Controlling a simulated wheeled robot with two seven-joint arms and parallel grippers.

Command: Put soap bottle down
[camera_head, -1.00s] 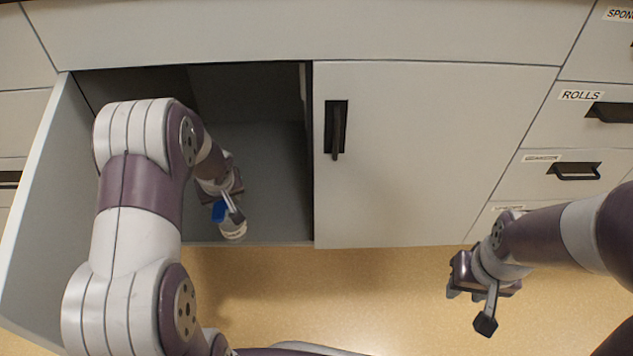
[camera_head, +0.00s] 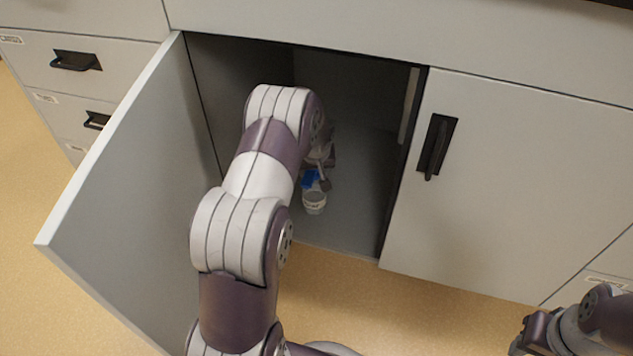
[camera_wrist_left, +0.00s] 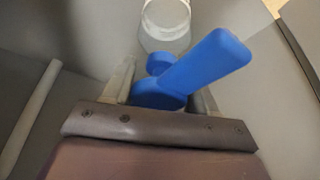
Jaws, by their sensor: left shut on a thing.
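The soap bottle has a blue pump top (camera_head: 310,179) and a pale, rounded part (camera_head: 314,203) that looks like its body. It is inside the open cabinet, low over the grey floor. My left gripper (camera_head: 322,170) is shut on the bottle by its blue top. In the left wrist view the blue top (camera_wrist_left: 190,75) lies between the fingers, with the pale part (camera_wrist_left: 165,22) beyond it. I cannot tell whether the bottle touches the cabinet floor. My right gripper (camera_head: 525,342) is at the lower right, partly cut off, away from the cabinet.
The cabinet's left door (camera_head: 125,200) stands wide open beside my left arm. The right door (camera_head: 510,180) with a black handle is closed. The cabinet floor (camera_head: 358,215) right of the bottle is bare. Drawers (camera_head: 70,85) are at the far left.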

